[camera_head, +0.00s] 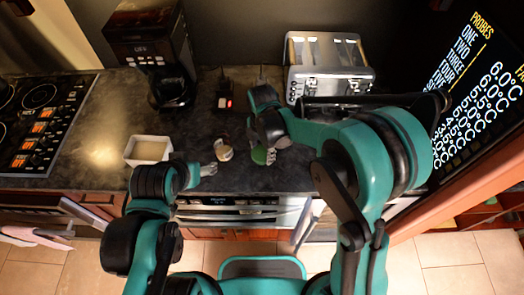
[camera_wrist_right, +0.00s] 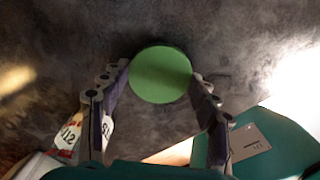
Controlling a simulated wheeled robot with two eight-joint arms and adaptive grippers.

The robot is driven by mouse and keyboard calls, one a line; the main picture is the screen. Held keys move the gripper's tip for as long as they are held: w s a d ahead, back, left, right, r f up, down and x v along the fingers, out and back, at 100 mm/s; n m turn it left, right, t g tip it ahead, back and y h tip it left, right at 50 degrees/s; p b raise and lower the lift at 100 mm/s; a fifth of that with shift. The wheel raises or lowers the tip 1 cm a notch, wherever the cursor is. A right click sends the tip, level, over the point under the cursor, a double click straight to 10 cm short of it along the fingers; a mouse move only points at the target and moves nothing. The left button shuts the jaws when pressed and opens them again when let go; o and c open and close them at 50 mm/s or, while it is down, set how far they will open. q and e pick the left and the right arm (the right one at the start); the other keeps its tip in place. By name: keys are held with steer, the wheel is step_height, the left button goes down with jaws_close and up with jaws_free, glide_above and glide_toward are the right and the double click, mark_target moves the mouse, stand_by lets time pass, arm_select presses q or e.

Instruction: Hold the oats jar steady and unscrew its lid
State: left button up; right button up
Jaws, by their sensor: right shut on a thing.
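A round green lid (camera_head: 263,156) shows over the front of the counter in the head view. My right gripper (camera_head: 268,147) is shut on it. In the right wrist view the green lid (camera_wrist_right: 160,74) lies between the fingertips of my right gripper (camera_wrist_right: 160,88); whether a jar is beneath it is hidden. A small pale jar-like thing (camera_head: 224,150) with a brownish top stands just left of the lid. A white label with red and black print (camera_wrist_right: 70,134) shows partly behind a finger. My left gripper (camera_head: 208,168) is beside the pale thing; its finger opening is unclear.
A white square container (camera_head: 148,150) stands at left on the dark counter (camera_head: 85,160). A coffee maker (camera_head: 150,50), a small black device with a red light (camera_head: 226,95) and a silver toaster (camera_head: 328,65) stand behind. A cooktop (camera_head: 35,120) is far left.

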mark_target(262, 153)
steer(key=shift+f, duration=0.15)
steer(key=o, duration=1.3)
steer(key=shift+r, duration=0.4)
step_height(262, 153, up, 12)
steer(key=p, duration=0.3)
steer(key=s+d+r+m+t, duration=0.1)
steer(key=s+d+m+t, duration=0.1)
steer(key=s+d+m, duration=0.2)
steer(key=s+d+r+m+t, duration=0.1)
steer(key=s+d+m, duration=0.4)
steer(key=m, duration=0.8)
steer(key=s+d+r+m+t, duration=0.2)
steer(key=s+d+m+t, duration=0.2)
steer(key=d+m, duration=0.4)
steer(key=shift+s+d+m, duration=0.4)
steer(key=shift+d, duration=0.1)
